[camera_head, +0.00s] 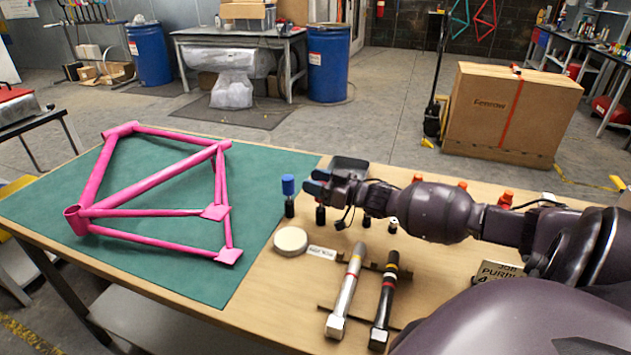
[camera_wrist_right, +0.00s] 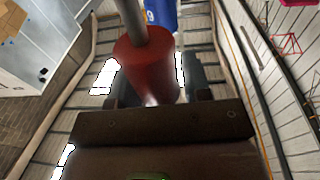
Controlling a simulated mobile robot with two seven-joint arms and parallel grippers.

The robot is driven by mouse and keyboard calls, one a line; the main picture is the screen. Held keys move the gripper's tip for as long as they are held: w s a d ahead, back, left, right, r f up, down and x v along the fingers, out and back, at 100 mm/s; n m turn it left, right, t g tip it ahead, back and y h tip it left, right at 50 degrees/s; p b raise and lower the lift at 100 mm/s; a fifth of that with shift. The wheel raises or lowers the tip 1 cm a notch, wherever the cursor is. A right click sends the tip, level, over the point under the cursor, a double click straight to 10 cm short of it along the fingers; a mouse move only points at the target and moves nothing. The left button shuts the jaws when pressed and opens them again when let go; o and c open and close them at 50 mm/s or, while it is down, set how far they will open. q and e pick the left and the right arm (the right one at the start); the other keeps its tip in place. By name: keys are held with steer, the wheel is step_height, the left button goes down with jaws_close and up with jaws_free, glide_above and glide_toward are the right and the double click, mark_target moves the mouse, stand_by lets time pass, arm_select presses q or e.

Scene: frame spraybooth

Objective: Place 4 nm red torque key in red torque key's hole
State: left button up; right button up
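In the wrist view, a red key handle (camera_wrist_right: 148,72) with a grey shaft fills the space between the fingers of my right gripper (camera_wrist_right: 156,88), which look closed on it. In the head view, my right gripper (camera_head: 316,181) is over the row of small black holders, just right of the blue-topped key (camera_head: 288,185). I cannot make out the red key there; the gripper hides it. A black holder (camera_head: 320,215) shows right below the gripper. Which hole is the red key's is not clear. The left gripper is not in view.
Two torque wrenches, one silver (camera_head: 347,290) and one black (camera_head: 385,300), lie in front. A round pale disc (camera_head: 291,241) sits on the table. A pink frame (camera_head: 150,185) lies on the green mat (camera_head: 235,275). Orange-topped items (camera_head: 506,198) stand behind my arm.

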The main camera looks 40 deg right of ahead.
steer(key=shift+o, duration=1)
steer(key=shift+r, duration=0.2)
steer(key=shift+s+d+f, duration=0.1)
steer(key=shift+s+d, duration=0.05)
steer(key=shift+s, duration=0.15)
steer(key=v, duration=1.1)
steer(key=shift+p, duration=0.4)
steer(key=shift+s+d, duration=0.1)
steer(key=shift+s, duration=0.05)
